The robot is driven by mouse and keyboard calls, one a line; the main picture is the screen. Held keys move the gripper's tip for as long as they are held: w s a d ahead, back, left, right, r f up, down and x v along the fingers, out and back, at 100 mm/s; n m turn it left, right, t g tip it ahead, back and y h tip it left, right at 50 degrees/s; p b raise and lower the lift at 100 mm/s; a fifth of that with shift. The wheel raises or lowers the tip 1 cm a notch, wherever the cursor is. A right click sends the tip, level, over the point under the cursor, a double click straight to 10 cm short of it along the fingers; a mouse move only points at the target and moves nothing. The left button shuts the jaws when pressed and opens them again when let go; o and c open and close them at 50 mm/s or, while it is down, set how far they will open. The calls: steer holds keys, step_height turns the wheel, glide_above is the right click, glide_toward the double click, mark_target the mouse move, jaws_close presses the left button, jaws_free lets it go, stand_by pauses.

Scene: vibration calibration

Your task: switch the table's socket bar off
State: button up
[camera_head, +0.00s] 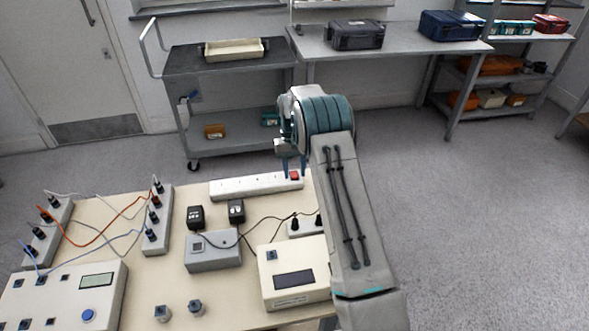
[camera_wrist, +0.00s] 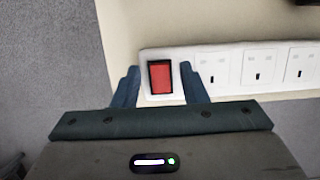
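The white socket bar (camera_head: 240,188) lies along the far edge of the beige table, with several empty outlets. Its red rocker switch (camera_head: 294,175) is at the bar's right end in the head view. In the wrist view the red switch (camera_wrist: 160,76) sits in a black frame at the near end of the bar (camera_wrist: 203,56). My gripper (camera_head: 294,170) is over that end of the bar. In the wrist view its two blue fingers (camera_wrist: 160,84) stand apart on either side of the switch, with nothing between them but the switch behind. I cannot tell whether they touch the bar.
On the table stand a grey box (camera_head: 213,252), a white box with a dark display (camera_head: 293,284), two black adapters and a second, smaller socket strip (camera_head: 305,226) with plugs. Cables cross the left side. A grey trolley (camera_head: 185,62) stands beyond the table.

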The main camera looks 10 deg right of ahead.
steer(key=shift+r, duration=0.1)
steer(key=v, duration=1.3)
steer(key=shift+r, duration=0.25)
step_height(320, 180, up, 8)
steer(key=t, duration=0.1)
glide_above(296, 182)
steer(key=s+r+t, duration=0.2)
steer(key=s+r, duration=0.3)
steer(key=s, duration=0.6)
steer(key=s+f+t, duration=0.1)
steer(key=s+f, duration=0.1)
steer(key=s, duration=0.9)
steer(key=s+f+t, duration=0.1)
steer(key=s+f, duration=0.1)
steer(key=s, duration=1)
steer(key=shift+s+f+t, duration=0.25)
steer(key=shift+f+t, duration=0.1)
steer(key=shift+t, duration=0.05)
